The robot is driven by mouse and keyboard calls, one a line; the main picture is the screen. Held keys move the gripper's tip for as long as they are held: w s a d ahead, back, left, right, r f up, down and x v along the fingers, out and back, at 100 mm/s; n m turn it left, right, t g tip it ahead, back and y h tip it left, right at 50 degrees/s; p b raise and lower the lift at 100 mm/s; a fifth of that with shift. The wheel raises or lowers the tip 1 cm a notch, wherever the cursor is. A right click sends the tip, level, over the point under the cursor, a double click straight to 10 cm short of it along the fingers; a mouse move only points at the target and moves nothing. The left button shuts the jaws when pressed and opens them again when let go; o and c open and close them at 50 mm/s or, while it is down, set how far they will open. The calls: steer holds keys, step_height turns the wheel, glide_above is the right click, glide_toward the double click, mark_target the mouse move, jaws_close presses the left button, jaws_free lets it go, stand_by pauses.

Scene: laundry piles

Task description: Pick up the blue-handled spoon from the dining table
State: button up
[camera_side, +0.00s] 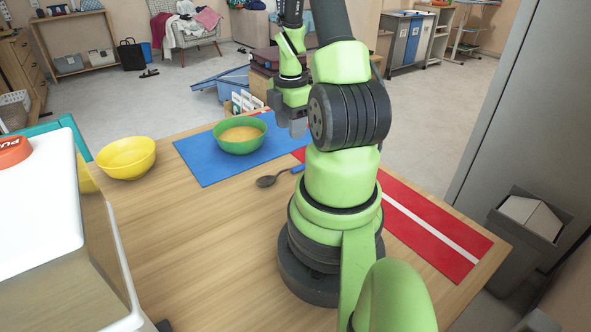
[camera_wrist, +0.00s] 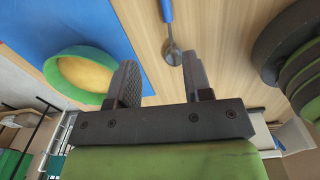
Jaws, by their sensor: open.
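The spoon lies on the wooden dining table (camera_side: 215,240). Its dark bowl (camera_side: 266,181) points left in the side view, and its blue handle (camera_side: 298,168) runs right until my arm hides it. In the wrist view the blue handle (camera_wrist: 167,11) is at the top edge, and the grey spoon bowl (camera_wrist: 173,56) shows between my fingers, closer to the right one. My gripper (camera_side: 298,130) is open and empty, raised above the table beyond the spoon. Its two fingers (camera_wrist: 158,74) are apart in the wrist view.
A green bowl (camera_side: 240,148) with yellowish contents sits on a blue mat (camera_side: 205,172), left of my gripper. A yellow bowl (camera_side: 127,158) stands farther left. A red mat with a white stripe (camera_side: 440,235) lies right of my arm. The table's front middle is clear.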

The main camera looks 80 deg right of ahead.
glide_above(294, 168)
steer(key=f, duration=0.5)
steer(key=shift+w+d, duration=0.1)
steer(key=shift+d, duration=0.25)
steer(key=f, duration=0.3)
steer(key=shift+s+a+f, duration=0.2)
steer(key=shift+a+f, duration=0.15)
steer(key=shift+a, duration=0.05)
steer(key=shift+f, duration=0.85)
jaws_close()
